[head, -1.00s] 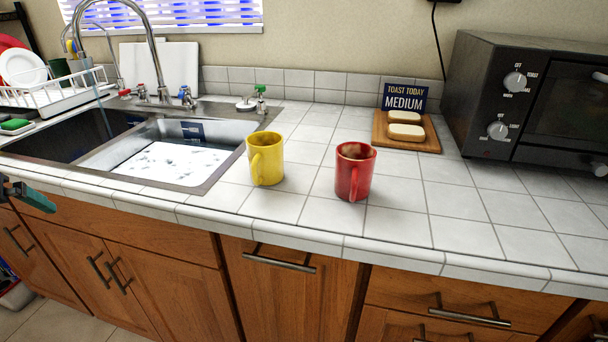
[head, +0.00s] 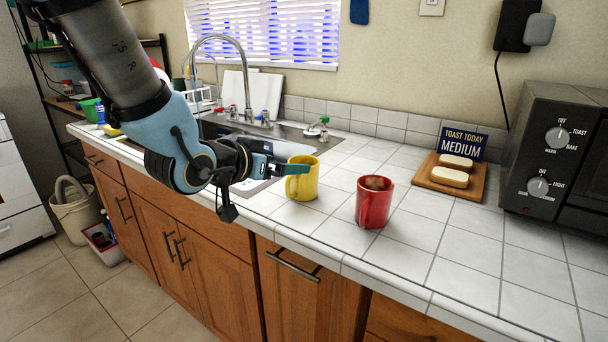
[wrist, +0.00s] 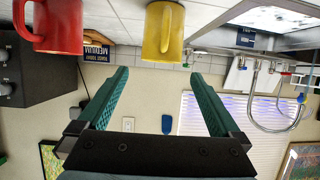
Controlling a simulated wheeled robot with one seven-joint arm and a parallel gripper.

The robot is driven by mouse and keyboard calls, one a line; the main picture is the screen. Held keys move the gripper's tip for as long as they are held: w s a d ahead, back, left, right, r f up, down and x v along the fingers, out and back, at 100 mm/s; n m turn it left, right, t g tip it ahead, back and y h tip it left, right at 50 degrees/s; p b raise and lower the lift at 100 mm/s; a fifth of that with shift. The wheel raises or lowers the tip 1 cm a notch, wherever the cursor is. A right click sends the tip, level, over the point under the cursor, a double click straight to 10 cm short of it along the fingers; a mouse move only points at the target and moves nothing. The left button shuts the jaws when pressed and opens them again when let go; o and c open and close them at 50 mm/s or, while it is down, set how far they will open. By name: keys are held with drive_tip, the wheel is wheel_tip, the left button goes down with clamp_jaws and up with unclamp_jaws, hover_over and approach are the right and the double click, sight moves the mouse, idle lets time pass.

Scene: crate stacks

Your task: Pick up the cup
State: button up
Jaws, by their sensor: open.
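A yellow cup (head: 303,180) stands upright on the white tiled counter, near the sink's right edge. A red cup (head: 374,202) stands upright to its right. My gripper (head: 291,169) is at the yellow cup's left, near rim height, with a teal finger overlapping the cup's upper left in the head view. In the wrist view, which is upside down, my gripper (wrist: 160,74) has its two teal fingers wide apart and nothing between them. The yellow cup (wrist: 163,32) lies beyond the fingertips, roughly centred, handle towards me. The red cup (wrist: 57,25) is off to the left there.
The sink (head: 212,130) with its tall faucet (head: 247,80) is behind and left of my gripper. A wooden board (head: 472,190) with bread-like pieces and a sign stands at the right rear, beside a black toaster oven (head: 520,150). The front right counter is clear.

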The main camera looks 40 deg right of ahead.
sight(289, 177)
drive_tip(key=p+x, duration=0.1)
drive_tip(key=x, duration=0.2)
drive_tip(key=shift+f, duration=0.15)
drive_tip(key=shift+p+x, duration=1.3)
drive_tip(key=shift+x, duration=0.95)
drive_tip(key=shift+w+d+f, duration=0.25)
drive_tip(key=shift+w+d, duration=0.05)
drive_tip(key=shift+d, duration=0.25)
drive_tip(key=c, duration=1.4)
drive_tip(key=shift+r, duration=0.2)
